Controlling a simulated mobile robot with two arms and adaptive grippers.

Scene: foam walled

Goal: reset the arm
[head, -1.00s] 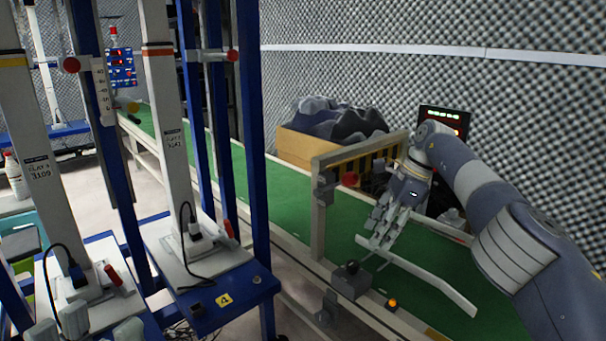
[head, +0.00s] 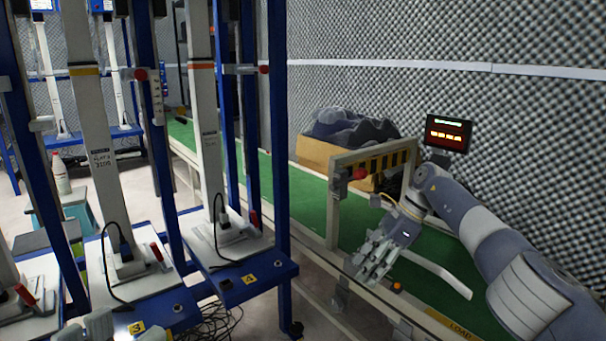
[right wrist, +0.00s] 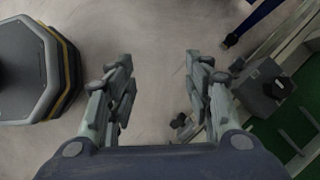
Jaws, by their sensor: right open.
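My right arm (head: 460,220) comes in from the right over the green conveyor belt. My right gripper (head: 372,262) hangs at the near edge of the belt, fingers pointing down and to the left. In the right wrist view my right gripper (right wrist: 160,85) is open, with only bare floor showing between its fingers. Some pale fingertips, perhaps my left gripper's (head: 95,328), show at the bottom left edge of the head view; they are too cut off to read.
The green belt (head: 310,202) has a gate with a striped bar (head: 385,162) across it. Blue racks (head: 240,285) with white columns stand at left. A box of dark foam (head: 345,140) and a red display (head: 447,134) are behind. Grey floor (right wrist: 165,45) lies below my right gripper.

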